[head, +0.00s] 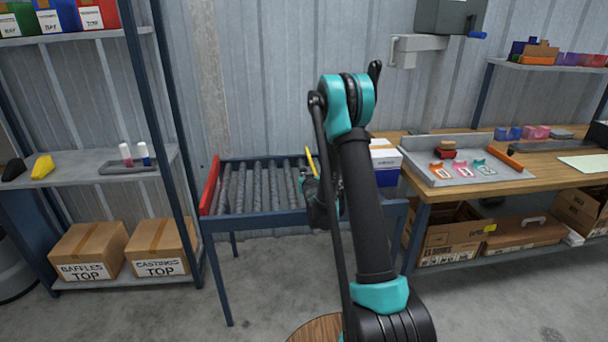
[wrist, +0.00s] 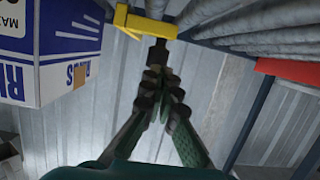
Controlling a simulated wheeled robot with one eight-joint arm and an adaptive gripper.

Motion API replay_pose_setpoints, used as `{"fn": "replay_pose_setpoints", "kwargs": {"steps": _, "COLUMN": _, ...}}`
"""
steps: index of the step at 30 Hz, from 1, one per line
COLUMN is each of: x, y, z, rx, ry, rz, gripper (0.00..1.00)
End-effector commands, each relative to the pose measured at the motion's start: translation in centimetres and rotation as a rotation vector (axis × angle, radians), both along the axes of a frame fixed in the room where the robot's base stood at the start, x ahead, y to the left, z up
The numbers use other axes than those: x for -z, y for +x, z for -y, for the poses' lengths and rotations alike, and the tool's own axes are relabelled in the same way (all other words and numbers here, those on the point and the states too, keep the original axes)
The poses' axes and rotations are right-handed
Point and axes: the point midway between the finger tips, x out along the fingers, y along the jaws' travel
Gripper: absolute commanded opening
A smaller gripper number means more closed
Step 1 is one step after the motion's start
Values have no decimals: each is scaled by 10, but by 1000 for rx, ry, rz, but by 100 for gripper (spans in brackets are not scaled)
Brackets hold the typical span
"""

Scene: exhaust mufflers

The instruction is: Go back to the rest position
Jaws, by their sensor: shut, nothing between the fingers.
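My gripper (wrist: 160,82) is shut and empty in the wrist view, its fingertips together. Their tips are close to the dark stem of a yellow bar (wrist: 147,28); I cannot tell whether they touch it. The yellow bar (head: 311,163) stands as a thin strip at the rollers' right end there.
A blue and white box (head: 387,160) stands right of the rollers; it fills the wrist view's upper left (wrist: 60,60). A red end plate (head: 210,187) bounds the rollers' left. A workbench (head: 470,188) with a grey tray (head: 425,148) is at right, a shelf (head: 90,170) at left.

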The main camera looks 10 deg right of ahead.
Motion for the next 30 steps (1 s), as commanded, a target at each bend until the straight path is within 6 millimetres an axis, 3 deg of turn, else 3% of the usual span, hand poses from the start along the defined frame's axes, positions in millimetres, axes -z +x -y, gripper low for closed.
{"fn": "replay_pose_setpoints", "kwargs": {"steps": 4, "x": -11, "y": -22, "z": 0, "rx": -1, "ry": 0, "rz": 13, "gripper": 0}}
{"fn": "replay_pose_setpoints", "kwargs": {"steps": 11, "x": -22, "y": -40, "z": 2, "rx": 0, "ry": 0, "rz": 17, "gripper": 0}}
{"fn": "replay_pose_setpoints", "kwargs": {"steps": 17, "x": -36, "y": -69, "z": 12, "rx": 19, "ry": -5, "rz": -74, "gripper": 0}}
{"fn": "replay_pose_setpoints", "kwargs": {"steps": 23, "x": -50, "y": -123, "z": 24, "rx": 42, "ry": -9, "rz": -224, "gripper": 0}}
{"fn": "replay_pose_setpoints", "kwargs": {"steps": 30, "x": -55, "y": -203, "z": 35, "rx": 57, "ry": -9, "rz": -406, "gripper": 0}}
